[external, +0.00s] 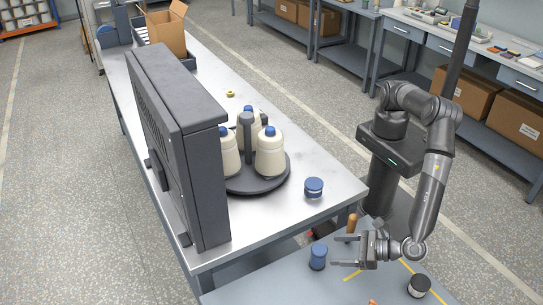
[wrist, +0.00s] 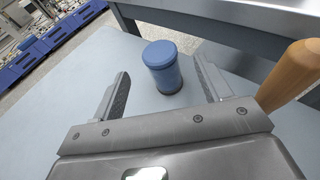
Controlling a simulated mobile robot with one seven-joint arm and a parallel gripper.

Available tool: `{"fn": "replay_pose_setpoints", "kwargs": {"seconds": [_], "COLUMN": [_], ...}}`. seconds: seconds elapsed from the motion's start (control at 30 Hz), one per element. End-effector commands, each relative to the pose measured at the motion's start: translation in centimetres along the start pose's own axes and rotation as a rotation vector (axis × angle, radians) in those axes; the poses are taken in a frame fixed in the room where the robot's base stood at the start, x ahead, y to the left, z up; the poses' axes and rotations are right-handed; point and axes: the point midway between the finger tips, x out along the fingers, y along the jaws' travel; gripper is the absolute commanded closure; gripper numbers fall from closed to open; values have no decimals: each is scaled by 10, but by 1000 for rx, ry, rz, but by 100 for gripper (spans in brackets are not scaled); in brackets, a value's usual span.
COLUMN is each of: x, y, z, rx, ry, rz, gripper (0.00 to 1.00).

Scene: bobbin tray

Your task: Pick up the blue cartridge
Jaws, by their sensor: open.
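The blue cartridge (external: 318,257) is a short upright blue cylinder on the lower blue-grey table. In the wrist view the blue cartridge (wrist: 162,68) stands just beyond my fingertips, roughly centred in the gap between them. My gripper (external: 335,251) is open and empty, low over the table. In the wrist view my gripper (wrist: 164,83) shows both fingers spread apart with nothing held. In the external view the cartridge is to the left of the fingertips.
A wooden handle (wrist: 292,75) stands close to my right finger; it also shows in the external view (external: 352,223). A dark jar with a white band (external: 419,286) is on the same table.

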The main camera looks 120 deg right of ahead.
Motion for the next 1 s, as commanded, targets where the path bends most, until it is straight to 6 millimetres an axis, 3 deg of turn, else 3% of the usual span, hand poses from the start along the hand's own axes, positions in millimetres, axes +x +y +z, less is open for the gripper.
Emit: {"fn": "replay_pose_setpoints", "kwargs": {"seconds": [0.13,0.37,0.63,0.9,1.0], "x": [26,44,83,87,87], "y": [-1,0,0,1,1], "z": [0,-1,-4,-4,-4], "rx": [0,1,2,1,1], "ry": [-1,1,0,1,1], "rz": [-3,-1,-3,-1,-1], "gripper": [29,29,29,30,38]}}
